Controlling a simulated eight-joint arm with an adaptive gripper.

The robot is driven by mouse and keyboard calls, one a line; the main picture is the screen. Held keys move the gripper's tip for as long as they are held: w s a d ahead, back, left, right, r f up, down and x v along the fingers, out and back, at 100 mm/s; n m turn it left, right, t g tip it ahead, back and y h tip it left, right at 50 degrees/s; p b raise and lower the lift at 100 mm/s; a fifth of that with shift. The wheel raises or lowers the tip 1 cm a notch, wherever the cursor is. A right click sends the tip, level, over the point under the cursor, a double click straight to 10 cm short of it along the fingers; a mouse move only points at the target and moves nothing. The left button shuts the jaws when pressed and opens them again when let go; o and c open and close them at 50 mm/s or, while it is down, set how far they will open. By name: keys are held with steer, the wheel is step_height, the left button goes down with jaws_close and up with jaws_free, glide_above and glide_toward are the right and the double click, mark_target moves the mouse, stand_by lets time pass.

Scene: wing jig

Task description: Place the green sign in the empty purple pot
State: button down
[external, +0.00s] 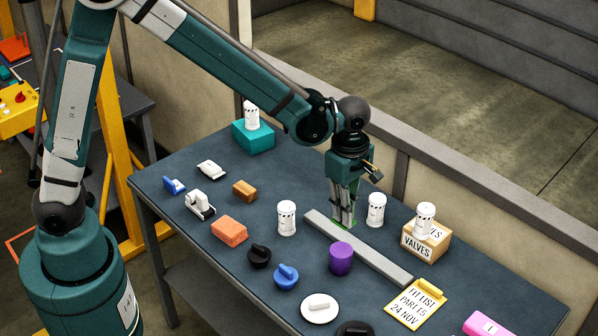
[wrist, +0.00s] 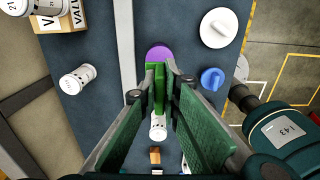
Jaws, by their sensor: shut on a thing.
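The purple pot (external: 341,259) stands upright on the dark blue table, on the near side of a long grey bar. In the wrist view the pot (wrist: 159,52) shows just beyond my fingertips, partly hidden. I cannot see into it. My gripper (external: 343,221) points down, behind and beside the bar, with the pot in front of it in the external view. It is shut on the narrow green sign (wrist: 159,82), which shows edge-on between the fingertips. The sign is mostly hidden by the fingers in the external view.
White printed canisters stand close by, one left (external: 287,218) and one right (external: 376,209) of my gripper. The grey bar (external: 357,248) runs diagonally past the pot. A blue knobbed piece (external: 286,277) and a black one (external: 259,256) lie left of the pot. A yellow clipboard (external: 417,303) lies front right.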

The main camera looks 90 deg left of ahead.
glide_above(342, 250)
steer(key=shift+f, duration=2.9)
steer(key=shift+f, duration=0.15)
steer(key=shift+f, duration=1.95)
steer(key=shift+f, duration=0.2)
steer(key=c, duration=2.6)
jaws_free()
steer(key=shift+o, duration=0.2)
steer(key=shift+r, duration=0.15)
steer(key=shift+r, duration=6.05)
